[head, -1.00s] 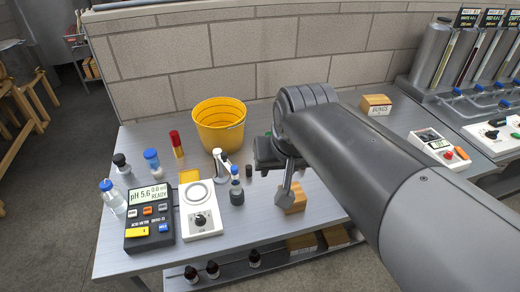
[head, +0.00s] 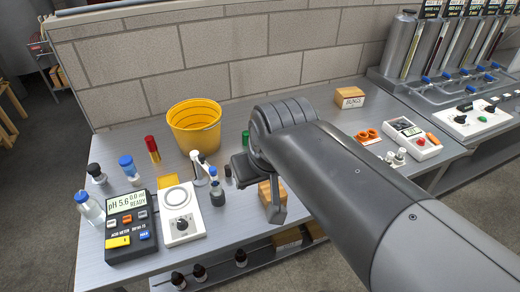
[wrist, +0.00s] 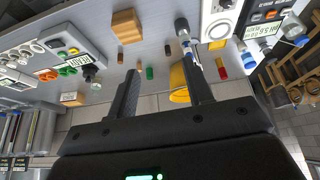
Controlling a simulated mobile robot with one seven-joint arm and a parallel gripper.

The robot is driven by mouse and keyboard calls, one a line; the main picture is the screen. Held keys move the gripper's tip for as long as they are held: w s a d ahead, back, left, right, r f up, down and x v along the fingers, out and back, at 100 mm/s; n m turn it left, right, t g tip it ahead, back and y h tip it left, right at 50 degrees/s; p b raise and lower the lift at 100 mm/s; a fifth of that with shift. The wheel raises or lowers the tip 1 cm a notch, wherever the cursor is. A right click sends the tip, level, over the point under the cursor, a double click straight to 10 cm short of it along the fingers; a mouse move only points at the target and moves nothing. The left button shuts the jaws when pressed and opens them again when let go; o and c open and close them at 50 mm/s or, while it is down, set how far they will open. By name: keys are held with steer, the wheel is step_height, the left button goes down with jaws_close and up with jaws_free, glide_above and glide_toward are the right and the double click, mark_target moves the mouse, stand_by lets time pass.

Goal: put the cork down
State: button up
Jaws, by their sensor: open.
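My gripper (wrist: 160,72) is open above the work table, its two fingers wide apart in the wrist view with nothing held between them. In the head view my gripper (head: 255,185) hangs over the table, right of the yellow bucket and beside a wooden block (head: 266,190). In the wrist view several small cylinders stand near the fingertips: a tan-brown one (wrist: 139,64), a dark brown one (wrist: 120,57), a reddish-brown one (wrist: 168,48) and a green one (wrist: 149,73). I cannot tell for certain which is the cork. My arm hides part of this area in the head view.
A yellow bucket (head: 194,125) stands at the back. A pH meter (head: 131,226), a white stirrer plate (head: 182,218) and small bottles fill the left side. A box marked BUNGS (head: 350,98) is at the back right.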

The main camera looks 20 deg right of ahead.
steer(key=w+d+f+n+g, duration=0.1)
steer(key=w+d+g, duration=0.15)
steer(key=w, duration=0.85)
steer(key=w+d+g, duration=0.1)
steer(key=w+d, duration=0.3)
steer(key=w, duration=0.7)
steer(key=shift+n+g, duration=0.9)
steer(key=shift+g, duration=0.05)
steer(key=w+d+f, duration=0.3)
steer(key=w+f, duration=0.2)
steer(key=w+d+f, duration=0.3)
steer(key=w+f, duration=0.2)
steer(key=f, duration=0.1)
steer(key=w+d+f, duration=0.2)
steer(key=w+f, duration=0.3)
steer(key=shift+w+d+f, duration=0.2)
steer(key=shift+w+d, duration=0.2)
step_height(320, 180, down, 10)
steer(key=shift+d+f, duration=0.1)
steer(key=shift+d, duration=0.05)
jaws_close()
